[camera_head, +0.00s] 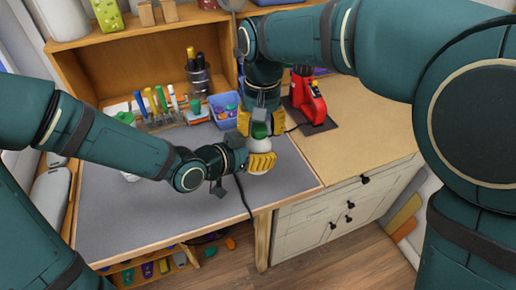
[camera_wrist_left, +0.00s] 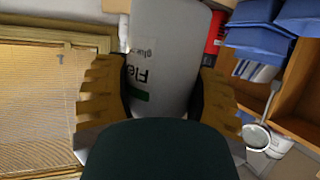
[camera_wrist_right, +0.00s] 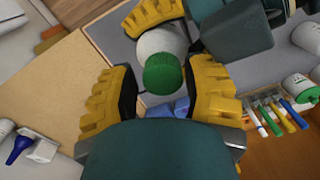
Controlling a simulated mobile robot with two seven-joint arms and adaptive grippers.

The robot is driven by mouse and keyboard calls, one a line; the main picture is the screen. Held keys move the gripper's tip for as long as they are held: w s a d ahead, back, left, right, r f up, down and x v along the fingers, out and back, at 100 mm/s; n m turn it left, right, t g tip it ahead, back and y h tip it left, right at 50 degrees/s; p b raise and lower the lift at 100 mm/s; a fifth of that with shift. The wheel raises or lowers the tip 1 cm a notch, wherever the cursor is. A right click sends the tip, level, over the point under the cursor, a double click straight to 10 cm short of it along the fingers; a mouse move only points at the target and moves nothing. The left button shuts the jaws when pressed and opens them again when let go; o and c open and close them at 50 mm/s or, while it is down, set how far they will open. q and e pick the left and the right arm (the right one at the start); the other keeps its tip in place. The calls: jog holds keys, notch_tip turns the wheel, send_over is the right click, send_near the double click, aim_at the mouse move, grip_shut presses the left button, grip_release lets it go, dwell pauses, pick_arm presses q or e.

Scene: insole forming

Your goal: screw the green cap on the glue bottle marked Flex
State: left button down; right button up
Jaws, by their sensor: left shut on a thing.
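The white glue bottle (camera_head: 257,146) is upright above the front right of the grey work mat. The word Flex and a green band show on it in the left wrist view (camera_wrist_left: 165,45). My left gripper (camera_head: 258,160) is shut around its body. The green cap (camera_wrist_right: 163,73) is at the top of the bottle; whether it is threaded on cannot be told. My right gripper (camera_wrist_right: 163,88) is above, pointing down, its yellow fingers on either side of the cap with small gaps. In the head view, the right gripper (camera_head: 260,121) partly covers the cap (camera_head: 260,131).
A blue bin (camera_head: 222,109), a rack of pens (camera_head: 158,118) and a red press-like tool (camera_head: 306,97) stand behind. Another white bottle with a green top (camera_wrist_right: 297,87) is at the right in the right wrist view. The front of the grey mat (camera_head: 150,220) is clear.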

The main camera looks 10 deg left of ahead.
jog(key=shift+a+r, duration=0.15)
jog(key=shift+r, duration=2.15)
